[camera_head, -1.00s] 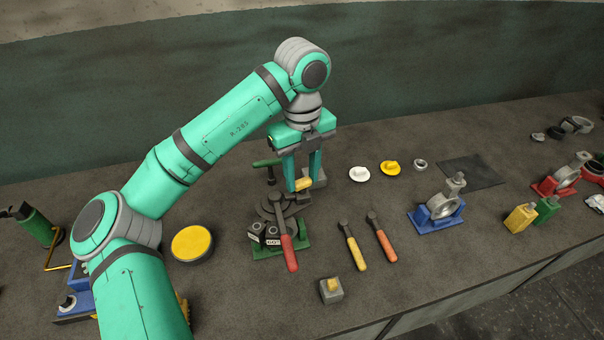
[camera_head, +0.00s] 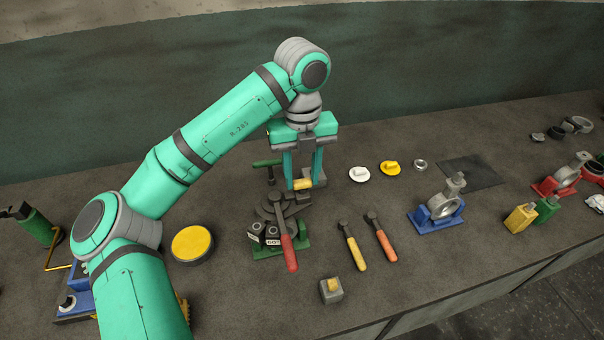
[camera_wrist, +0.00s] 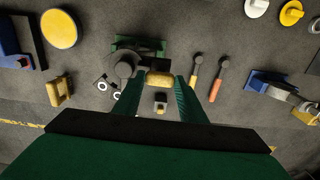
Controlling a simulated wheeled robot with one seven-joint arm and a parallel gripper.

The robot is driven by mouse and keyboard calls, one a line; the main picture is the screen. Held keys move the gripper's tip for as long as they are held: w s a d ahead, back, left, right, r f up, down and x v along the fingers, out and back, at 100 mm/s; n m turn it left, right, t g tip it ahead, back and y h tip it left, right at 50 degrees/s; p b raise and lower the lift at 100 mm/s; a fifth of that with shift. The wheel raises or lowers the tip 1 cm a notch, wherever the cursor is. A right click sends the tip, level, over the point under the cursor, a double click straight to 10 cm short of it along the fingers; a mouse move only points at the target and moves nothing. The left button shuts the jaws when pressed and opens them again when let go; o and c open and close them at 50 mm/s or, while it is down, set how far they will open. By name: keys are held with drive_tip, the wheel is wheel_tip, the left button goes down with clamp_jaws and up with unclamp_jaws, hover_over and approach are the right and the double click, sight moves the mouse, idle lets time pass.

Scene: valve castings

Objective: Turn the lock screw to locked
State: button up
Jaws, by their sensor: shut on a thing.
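A green-based fixture (camera_head: 262,252) with grey round parts and a red-handled lever (camera_head: 286,242) stands under and in front of my gripper (camera_head: 303,180). My gripper points down and is shut on a yellow bar-shaped knob (camera_head: 303,184), which looks like the lock screw's head. The knob also shows between the fingertips in the wrist view (camera_wrist: 159,79). A grey block (camera_head: 320,177) is partly visible behind the fingers. The fingers hide the knob's ends, and I cannot read any lock marking.
A green T-handle (camera_head: 268,164) stands close to the left of the fingers. Yellow-handled (camera_head: 354,248) and orange-handled (camera_head: 382,238) tools lie to the right. A small grey block with a yellow top (camera_head: 331,290) is in front. White (camera_head: 359,174) and yellow (camera_head: 390,168) discs lie right.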

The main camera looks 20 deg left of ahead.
sight(302, 180)
drive_tip(key=o, duration=1.1)
drive_tip(key=shift+c, duration=0.2)
wheel_tip(302, 180, up, 11)
